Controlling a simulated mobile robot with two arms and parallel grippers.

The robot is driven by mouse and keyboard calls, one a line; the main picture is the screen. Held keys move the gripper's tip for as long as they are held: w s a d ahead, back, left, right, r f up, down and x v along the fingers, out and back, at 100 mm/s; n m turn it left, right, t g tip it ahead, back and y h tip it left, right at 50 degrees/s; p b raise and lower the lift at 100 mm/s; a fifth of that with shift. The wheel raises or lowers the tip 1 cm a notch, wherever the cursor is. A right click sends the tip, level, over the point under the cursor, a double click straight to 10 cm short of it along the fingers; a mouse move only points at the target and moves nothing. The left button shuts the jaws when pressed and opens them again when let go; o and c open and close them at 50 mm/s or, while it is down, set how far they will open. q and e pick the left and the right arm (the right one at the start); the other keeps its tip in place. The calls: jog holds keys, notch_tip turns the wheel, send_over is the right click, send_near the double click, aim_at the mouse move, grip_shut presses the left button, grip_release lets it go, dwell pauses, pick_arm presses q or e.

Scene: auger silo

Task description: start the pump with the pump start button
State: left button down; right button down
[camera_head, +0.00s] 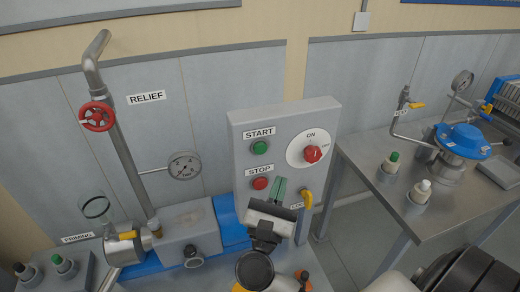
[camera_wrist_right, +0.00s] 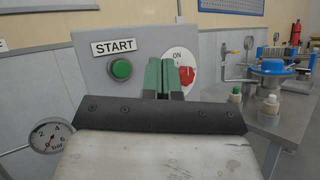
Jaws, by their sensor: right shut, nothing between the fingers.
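The green pump start button (camera_head: 260,148) sits under the START label on a grey control box (camera_head: 330,115). It also shows in the right wrist view (camera_wrist_right: 121,69), left of my fingers. A red stop button (camera_head: 260,183) is below it, and a red rotary knob (camera_head: 313,153) is on a white dial to the right. My right gripper (camera_head: 279,189) is shut and empty, with green fingertips together in front of the box, below and right of the start button. In the right wrist view the fingers (camera_wrist_right: 164,75) overlap the dial's left side. My left gripper is not in view.
A red relief handwheel (camera_head: 97,117), a pipe and a gauge (camera_head: 185,166) stand left of the box. A yellow-handled valve (camera_head: 306,199) is close to the right of my gripper.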

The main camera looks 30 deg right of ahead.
aim_at(260, 148)
jog(key=w+d, duration=0.2)
jog(key=w, duration=0.6)
jog(key=shift+w, duration=0.25)
dwell(1.3)
jog(key=shift+b, duration=0.3)
jog(key=shift+w+d+b, duration=0.1)
jog(key=shift+w+b, duration=0.3)
